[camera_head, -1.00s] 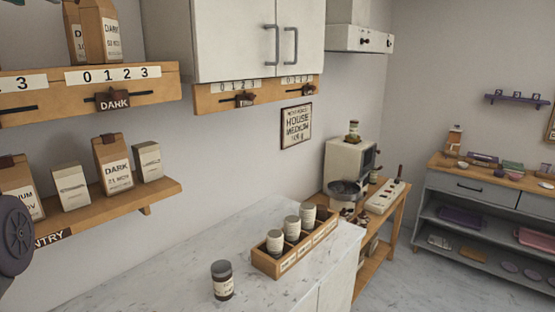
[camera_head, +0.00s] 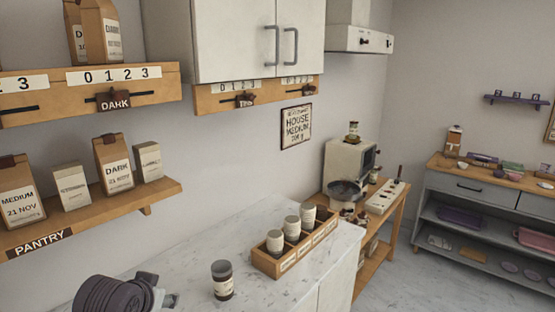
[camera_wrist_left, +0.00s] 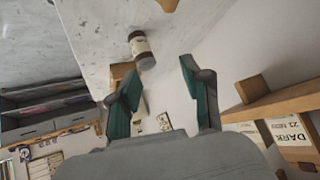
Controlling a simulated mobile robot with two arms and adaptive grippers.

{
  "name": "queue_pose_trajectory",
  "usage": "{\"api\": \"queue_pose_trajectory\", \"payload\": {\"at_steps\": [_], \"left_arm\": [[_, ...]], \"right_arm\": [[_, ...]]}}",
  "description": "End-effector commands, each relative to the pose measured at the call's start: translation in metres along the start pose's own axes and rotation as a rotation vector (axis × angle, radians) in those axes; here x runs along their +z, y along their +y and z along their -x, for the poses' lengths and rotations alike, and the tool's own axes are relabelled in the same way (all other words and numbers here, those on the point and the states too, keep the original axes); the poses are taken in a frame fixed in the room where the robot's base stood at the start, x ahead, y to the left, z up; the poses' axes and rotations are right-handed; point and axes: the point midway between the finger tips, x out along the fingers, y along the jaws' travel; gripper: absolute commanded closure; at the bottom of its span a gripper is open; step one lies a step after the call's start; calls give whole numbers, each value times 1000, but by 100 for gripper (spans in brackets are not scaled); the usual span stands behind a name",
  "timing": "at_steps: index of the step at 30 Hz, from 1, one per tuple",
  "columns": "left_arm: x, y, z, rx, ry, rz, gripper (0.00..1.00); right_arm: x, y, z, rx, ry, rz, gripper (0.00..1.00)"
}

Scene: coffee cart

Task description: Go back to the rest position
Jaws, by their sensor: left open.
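My left arm comes in at the bottom left of the head view, over the near end of the marble counter (camera_head: 210,240). In the left wrist view my left gripper (camera_wrist_left: 158,85) has its two teal-padded fingers spread apart with nothing between them. A dark-lidded jar with a pale label (camera_head: 222,280) stands upright on the counter, to the right of my left arm; the left wrist view shows it (camera_wrist_left: 141,48) beyond the fingertips, apart from them. My right gripper is in neither view.
A wooden rack (camera_head: 265,262) with several labelled jars stands on the counter. The pantry shelf (camera_head: 110,217) with several coffee bags juts from the wall at left, and another shelf (camera_head: 140,87) is above it.

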Motion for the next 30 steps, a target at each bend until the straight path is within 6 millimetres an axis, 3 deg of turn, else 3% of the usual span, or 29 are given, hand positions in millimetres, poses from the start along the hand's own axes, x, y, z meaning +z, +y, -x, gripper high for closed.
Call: {"api": "queue_pose_trajectory", "payload": {"at_steps": [1, 6, 9, 12, 18, 24, 30], "left_arm": [[39, 14, -6, 18, -52, -5, 51], [149, 51, -3, 67, -194, -11, 51], [199, 67, 9, 89, -262, -9, 51], [235, 78, 22, 105, -315, -5, 51], [288, 93, 48, 128, -398, 4, 51], [328, 103, 75, 143, -469, 14, 51], [358, 112, 24, 146, -488, 10, 51]], "right_arm": [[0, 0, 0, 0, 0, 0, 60], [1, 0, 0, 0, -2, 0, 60], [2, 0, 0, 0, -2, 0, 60], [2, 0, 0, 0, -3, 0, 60], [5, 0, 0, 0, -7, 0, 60], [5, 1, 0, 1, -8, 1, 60], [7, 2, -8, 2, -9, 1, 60]]}}
